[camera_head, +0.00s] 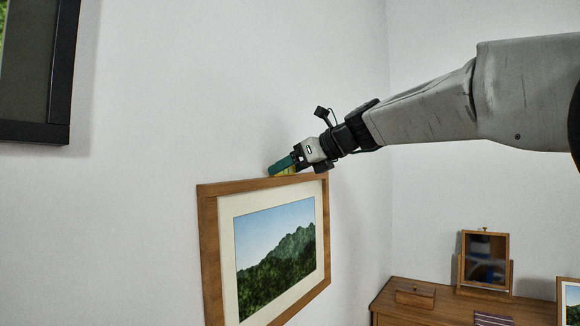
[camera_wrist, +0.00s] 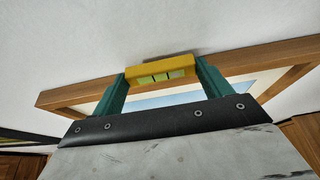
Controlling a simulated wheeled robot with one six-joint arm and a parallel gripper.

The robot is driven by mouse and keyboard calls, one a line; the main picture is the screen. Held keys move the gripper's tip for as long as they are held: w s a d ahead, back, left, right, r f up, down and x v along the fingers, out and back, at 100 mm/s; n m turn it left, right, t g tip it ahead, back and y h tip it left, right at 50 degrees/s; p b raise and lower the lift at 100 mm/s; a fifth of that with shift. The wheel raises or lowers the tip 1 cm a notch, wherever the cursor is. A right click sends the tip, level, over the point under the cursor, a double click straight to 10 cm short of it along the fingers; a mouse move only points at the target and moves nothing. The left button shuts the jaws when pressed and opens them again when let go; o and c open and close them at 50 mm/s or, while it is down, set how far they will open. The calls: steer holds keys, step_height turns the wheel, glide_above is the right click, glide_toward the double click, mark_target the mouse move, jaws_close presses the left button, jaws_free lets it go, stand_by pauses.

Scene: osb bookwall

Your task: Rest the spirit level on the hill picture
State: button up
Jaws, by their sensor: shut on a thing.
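The hill picture (camera_head: 275,243) hangs on the white wall in a wooden frame, showing green hills under a blue sky. Its top edge (camera_wrist: 70,94) crosses the wrist view at a slant. The spirit level (camera_wrist: 160,71) is a short yellow bar with a green vial. It also shows small in the head view (camera_head: 287,171), at the frame's top edge. My gripper (camera_head: 283,166) is shut on the level, with a teal finger at each end of it in the wrist view (camera_wrist: 161,78). I cannot tell whether the level touches the frame.
A dark-framed picture (camera_head: 62,75) hangs at the upper left. At the lower right a wooden dresser (camera_head: 392,300) bears a small box (camera_head: 415,296), a mirror on a stand (camera_head: 484,262) and another hill picture (camera_head: 570,300). The wall above the hill picture is bare.

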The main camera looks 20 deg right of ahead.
steer(key=o, duration=1.1)
steer(key=shift+d, duration=0.1)
steer(key=v, duration=0.8)
steer(key=s+f+n+g+h, duration=0.25)
steer(key=s+f+n, duration=0.25)
steer(key=f+n, duration=0.4)
steer(key=s+f+n+g+h, duration=0.1)
steer(key=s+f+n+g, duration=0.45)
steer(key=f, duration=0.65)
steer(key=s+f+n+h, duration=0.1)
steer(key=s+f+n, duration=0.3)
steer(key=s, duration=0.3)
steer(key=s+a+f+n+g+h, duration=0.1)
steer(key=s+f+n+h, duration=0.1)
steer(key=s+f+n, duration=0.3)
steer(key=s+f+n+g+h, duration=0.1)
steer(key=s+f+n, duration=0.4)
steer(key=s+f, duration=0.2)
steer(key=shift+s+a+f, duration=0.2)
steer(key=shift+s, duration=0.4)
steer(key=shift+s+a+f, duration=0.15)
steer(key=shift+s+f, duration=0.05)
steer(key=shift+s, duration=0.4)
